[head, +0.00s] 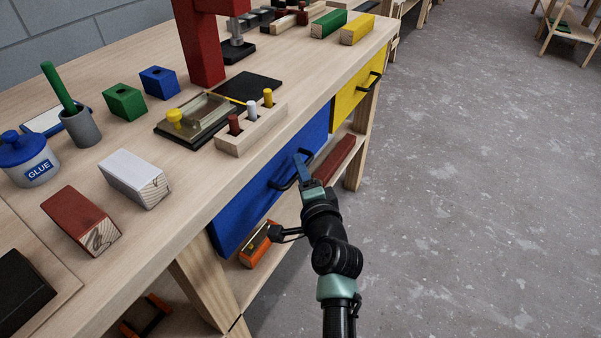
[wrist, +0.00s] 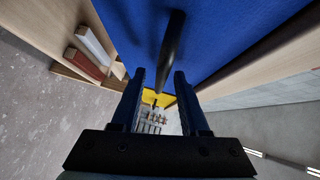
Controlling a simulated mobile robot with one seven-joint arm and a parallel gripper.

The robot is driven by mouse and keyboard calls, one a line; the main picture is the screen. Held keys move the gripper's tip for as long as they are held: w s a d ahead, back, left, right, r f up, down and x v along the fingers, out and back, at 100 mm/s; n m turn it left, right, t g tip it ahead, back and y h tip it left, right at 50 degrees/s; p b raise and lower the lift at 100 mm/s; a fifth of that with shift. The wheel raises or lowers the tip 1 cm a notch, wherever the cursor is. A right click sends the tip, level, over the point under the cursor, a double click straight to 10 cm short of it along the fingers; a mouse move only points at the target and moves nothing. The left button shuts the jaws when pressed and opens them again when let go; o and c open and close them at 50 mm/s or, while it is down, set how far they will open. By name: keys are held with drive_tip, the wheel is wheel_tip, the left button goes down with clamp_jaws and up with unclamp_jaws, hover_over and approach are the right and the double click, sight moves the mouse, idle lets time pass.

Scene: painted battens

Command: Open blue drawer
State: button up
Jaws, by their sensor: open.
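The blue drawer (head: 246,207) is under the front edge of the workbench, and its front looks flush with the bench. Its dark bar handle (head: 281,186) stands out from the front. In the wrist view, the blue front (wrist: 235,35) fills the top and the black handle (wrist: 172,40) runs down toward the gap between the fingers. My gripper (head: 303,168) is right at the handle with its blue fingers apart. In the wrist view, my gripper (wrist: 163,85) is open and lined up with the handle. I cannot tell whether the handle is between the fingertips or just ahead of them.
A yellow drawer (head: 352,95) with its own handle is farther along the bench. A lower shelf holds a red batten (head: 335,158) and an orange-and-black tool (head: 257,246). The benchtop (head: 185,165) carries blocks, a glue pot and a red press. The concrete floor (head: 470,200) at right is clear.

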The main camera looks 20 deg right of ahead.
drive_tip(key=shift+w, duration=0.35)
drive_tip(key=shift+c, duration=0.3)
clamp_jaws()
idle(1.0)
